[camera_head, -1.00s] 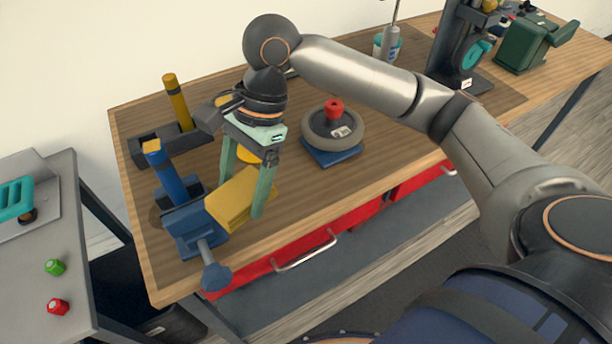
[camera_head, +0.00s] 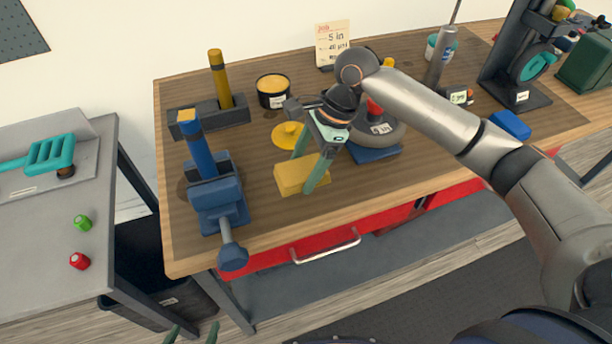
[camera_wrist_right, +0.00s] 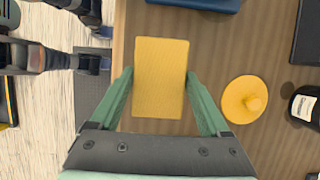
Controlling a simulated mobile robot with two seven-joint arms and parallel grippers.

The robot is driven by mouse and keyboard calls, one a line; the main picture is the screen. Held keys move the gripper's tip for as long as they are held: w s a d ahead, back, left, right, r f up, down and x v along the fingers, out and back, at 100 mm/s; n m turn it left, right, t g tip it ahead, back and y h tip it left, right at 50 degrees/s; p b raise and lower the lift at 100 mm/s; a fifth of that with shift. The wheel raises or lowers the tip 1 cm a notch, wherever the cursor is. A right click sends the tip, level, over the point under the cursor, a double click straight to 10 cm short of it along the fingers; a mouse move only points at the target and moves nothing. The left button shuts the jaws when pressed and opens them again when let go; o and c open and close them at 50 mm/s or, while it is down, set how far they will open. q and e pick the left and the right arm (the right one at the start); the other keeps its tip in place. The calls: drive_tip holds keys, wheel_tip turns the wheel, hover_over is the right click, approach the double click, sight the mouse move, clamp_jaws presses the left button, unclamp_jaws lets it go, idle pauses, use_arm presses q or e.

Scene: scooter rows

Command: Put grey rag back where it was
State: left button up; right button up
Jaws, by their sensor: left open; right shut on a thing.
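My right gripper (camera_head: 305,172) is shut on a yellow flat block-like thing (camera_head: 292,178), perhaps a folded cloth, above the front of the wooden bench. The right wrist view shows this yellow thing (camera_wrist_right: 160,78) between both green fingers. I see no rag that is clearly grey. A blue vise (camera_head: 218,200) stands to the left of the yellow thing, apart from it. My left gripper (camera_head: 192,337) shows only as two green fingertips at the bottom edge of the head view, open and empty.
A yellow knobbed lid (camera_head: 290,135) and an open tin (camera_head: 273,90) lie behind the gripper. A wheel on a blue base (camera_head: 375,153) is close to its right. A grey side table (camera_head: 50,240) holds red and green knobs.

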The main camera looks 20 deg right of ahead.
sight(306, 177)
drive_tip(key=shift+w+d+f, duration=0.3)
drive_tip(key=shift+w+f, duration=0.4)
drive_tip(key=shift+f, duration=0.2)
wheel_tip(306, 177, down, 3)
drive_tip(key=shift+w+d+f, duration=0.1)
drive_tip(key=shift+w+f, duration=0.05)
drive_tip(key=shift+f, duration=0.05)
drive_tip(key=o, duration=1)
drive_tip(key=shift+f, duration=0.1)
drive_tip(key=v, duration=1.2)
drive_tip(key=shift+p, duration=0.3)
